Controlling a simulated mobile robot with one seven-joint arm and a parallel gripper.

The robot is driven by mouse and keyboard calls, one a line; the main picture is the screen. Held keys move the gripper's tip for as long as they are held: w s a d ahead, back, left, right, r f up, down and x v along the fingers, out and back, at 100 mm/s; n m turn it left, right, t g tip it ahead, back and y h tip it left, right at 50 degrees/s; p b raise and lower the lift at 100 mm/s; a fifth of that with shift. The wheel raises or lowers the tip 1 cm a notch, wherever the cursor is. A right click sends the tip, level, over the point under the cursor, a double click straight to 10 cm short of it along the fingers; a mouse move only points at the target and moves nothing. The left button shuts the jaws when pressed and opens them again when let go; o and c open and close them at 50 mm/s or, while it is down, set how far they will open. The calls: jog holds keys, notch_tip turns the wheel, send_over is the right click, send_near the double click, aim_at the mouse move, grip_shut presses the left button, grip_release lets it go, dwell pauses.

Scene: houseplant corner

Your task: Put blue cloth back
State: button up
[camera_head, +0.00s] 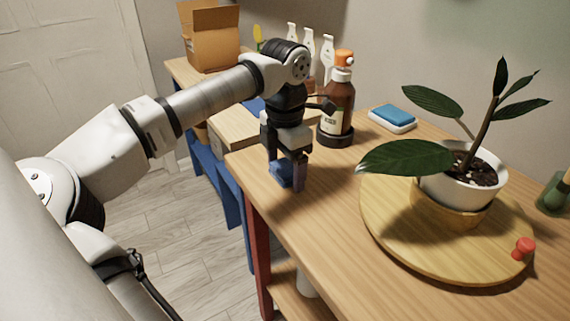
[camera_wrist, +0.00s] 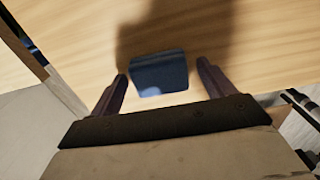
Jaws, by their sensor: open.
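A small folded blue cloth (camera_head: 278,175) lies on the wooden table near its left edge. In the wrist view the blue cloth (camera_wrist: 159,74) shows on bare wood between my two fingers. My gripper (camera_head: 287,171) points down over the cloth and is open, with a finger on each side; the wrist view shows my gripper (camera_wrist: 163,72) with gaps beside the cloth. Whether the fingertips touch the table is unclear. Part of the cloth is hidden by a finger in the head view.
A brown spray bottle (camera_head: 337,108) with an orange top stands just behind my gripper. A potted plant (camera_head: 459,175) stands on a round wooden board (camera_head: 385,222). A cardboard box (camera_head: 212,40) is farther back.

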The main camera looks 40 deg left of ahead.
aim_at(284, 167)
jog(key=shift+r, duration=0.1)
notch_tip(284, 167, up, 12)
jog(key=p, duration=0.9)
jog(key=shift+s, duration=0.1)
